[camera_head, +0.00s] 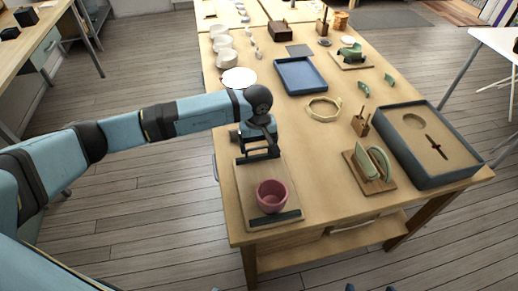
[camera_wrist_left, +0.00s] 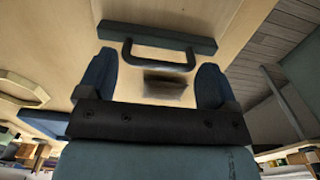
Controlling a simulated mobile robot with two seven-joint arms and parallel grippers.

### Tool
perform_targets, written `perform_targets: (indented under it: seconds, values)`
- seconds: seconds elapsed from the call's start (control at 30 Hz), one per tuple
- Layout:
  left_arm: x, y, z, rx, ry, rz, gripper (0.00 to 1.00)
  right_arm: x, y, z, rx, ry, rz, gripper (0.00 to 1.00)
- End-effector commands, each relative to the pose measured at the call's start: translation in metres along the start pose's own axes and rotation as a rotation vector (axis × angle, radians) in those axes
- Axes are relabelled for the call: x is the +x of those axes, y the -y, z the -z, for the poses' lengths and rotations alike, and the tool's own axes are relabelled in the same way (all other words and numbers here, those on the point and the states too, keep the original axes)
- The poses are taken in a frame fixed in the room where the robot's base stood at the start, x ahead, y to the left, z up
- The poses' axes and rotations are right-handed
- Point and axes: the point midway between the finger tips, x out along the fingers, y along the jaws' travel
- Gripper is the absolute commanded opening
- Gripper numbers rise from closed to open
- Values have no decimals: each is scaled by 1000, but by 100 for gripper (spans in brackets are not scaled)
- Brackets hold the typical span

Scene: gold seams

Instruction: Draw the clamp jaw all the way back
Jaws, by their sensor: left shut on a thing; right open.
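The clamp is a light wooden board (camera_head: 243,200) at the table's near left corner. A pink cup (camera_head: 271,196) stands on it close to the dark fixed bar (camera_head: 277,219) at the near end. The dark movable jaw (camera_wrist_left: 155,37) with its U-shaped handle (camera_wrist_left: 158,67) shows in the left wrist view. My left gripper (camera_head: 259,148) is over the far end of the board, shut on the handle. A gap of bare board lies between the jaw and the cup. The cup is hidden in the wrist view. My right gripper (camera_head: 371,288) shows only as dark tips at the bottom edge, apart.
Right of the clamp are a wooden stand with green pieces (camera_head: 368,170), a cream ring (camera_head: 323,107) and a grey-blue box (camera_head: 425,145). A blue tray (camera_head: 300,75) and a white disc (camera_head: 239,78) lie further back. The table middle is mostly clear.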

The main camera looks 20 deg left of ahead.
Motion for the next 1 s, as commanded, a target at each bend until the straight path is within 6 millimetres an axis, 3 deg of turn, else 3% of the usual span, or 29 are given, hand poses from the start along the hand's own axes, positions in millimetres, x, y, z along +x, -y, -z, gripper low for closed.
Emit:
perform_targets:
  seconds: [0.07, 0.1, 0.17, 0.4, 0.53, 1.0]
  values:
    - [-2, 1, 4, -3, -8, -1, 42, 0, 0, 1, 0, -1, -1, 100]
    - [-2, 1, 5, -3, -9, -1, 87, 0, 0, 1, 0, -1, -1, 100]
    - [-2, 1, 4, -3, -8, -1, 100, 0, 0, 0, 0, -1, -1, 100]
    - [-3, 0, 3, -2, -6, -1, 100, 1, -1, -4, 1, 7, -1, 100]
    - [-13, 0, 3, -1, -7, -2, 100, 2, -1, -7, 1, 11, -1, 100]
    - [-111, 1, 4, -2, -8, -2, 100, 4, 0, -6, 7, 8, 1, 100]
